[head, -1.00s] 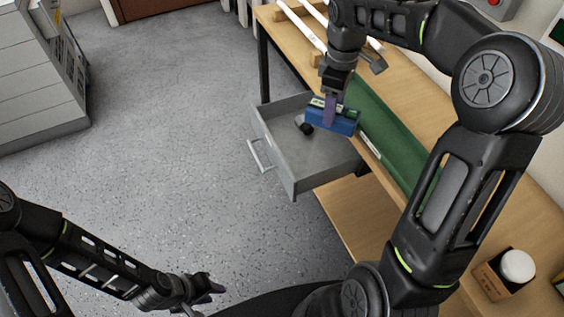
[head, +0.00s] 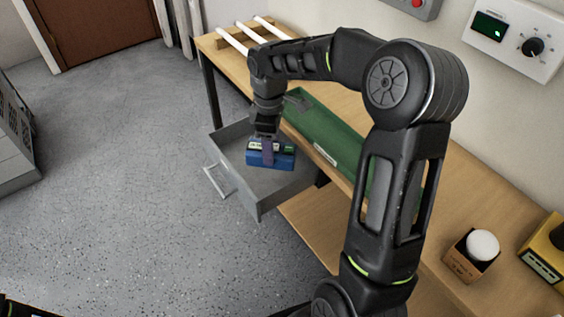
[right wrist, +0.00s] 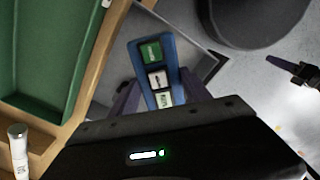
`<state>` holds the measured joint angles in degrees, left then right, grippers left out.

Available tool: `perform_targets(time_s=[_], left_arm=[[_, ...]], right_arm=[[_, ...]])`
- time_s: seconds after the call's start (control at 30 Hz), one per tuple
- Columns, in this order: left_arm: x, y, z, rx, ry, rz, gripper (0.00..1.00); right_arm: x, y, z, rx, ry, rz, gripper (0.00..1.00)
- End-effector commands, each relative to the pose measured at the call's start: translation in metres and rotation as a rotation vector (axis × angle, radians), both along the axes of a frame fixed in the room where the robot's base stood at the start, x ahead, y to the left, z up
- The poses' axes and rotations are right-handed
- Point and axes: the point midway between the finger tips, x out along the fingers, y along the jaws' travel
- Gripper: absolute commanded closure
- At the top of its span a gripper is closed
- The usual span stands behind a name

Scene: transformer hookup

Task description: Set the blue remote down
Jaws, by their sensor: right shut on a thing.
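The blue remote (head: 270,162) has a blue body with green and white labels on its face. My right gripper (head: 268,150) is shut on it, purple fingers on either side, and holds it over the open grey drawer (head: 262,200). I cannot tell whether it touches the drawer. In the right wrist view the remote (right wrist: 173,62) is between the fingers (right wrist: 158,93). The remote and gripper hide part of the drawer's inside. At the right edge of that view is a dark pointed part, likely my left gripper (right wrist: 298,73); its jaws are unclear.
The drawer sticks out from the wooden bench (head: 405,222). On the bench are a green tray (head: 320,130), white rods (head: 235,41), a small box (head: 461,266) with a white round top, and a yellow device (head: 545,262). The floor left of the drawer is clear.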

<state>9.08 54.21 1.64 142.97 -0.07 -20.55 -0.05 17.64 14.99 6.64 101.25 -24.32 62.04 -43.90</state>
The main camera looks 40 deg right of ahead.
Motion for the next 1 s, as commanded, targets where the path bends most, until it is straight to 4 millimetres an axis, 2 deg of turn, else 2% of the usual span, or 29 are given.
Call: perform_targets(time_s=[0.03,0.2,0.33,0.77,1.0], left_arm=[[0.000,0.000,-0.001,0.000,0.000,0.000,0.67],[0.000,0.000,-0.003,0.000,0.000,0.000,0.67],[0.000,0.000,-0.003,0.000,0.000,0.000,0.67],[0.000,0.000,-0.002,0.000,0.000,0.000,0.67],[0.000,0.000,0.005,0.000,0.000,0.000,0.67]], right_arm=[[-0.001,0.000,-0.016,0.001,0.005,0.000,0.92],[-0.001,0.000,-0.058,0.001,0.004,0.000,0.92],[0.000,-0.001,-0.076,0.000,0.001,-0.002,0.92],[0.000,-0.004,-0.079,-0.001,-0.001,-0.002,0.92],[-0.001,-0.040,-0.078,-0.001,-0.001,-0.006,0.92]])
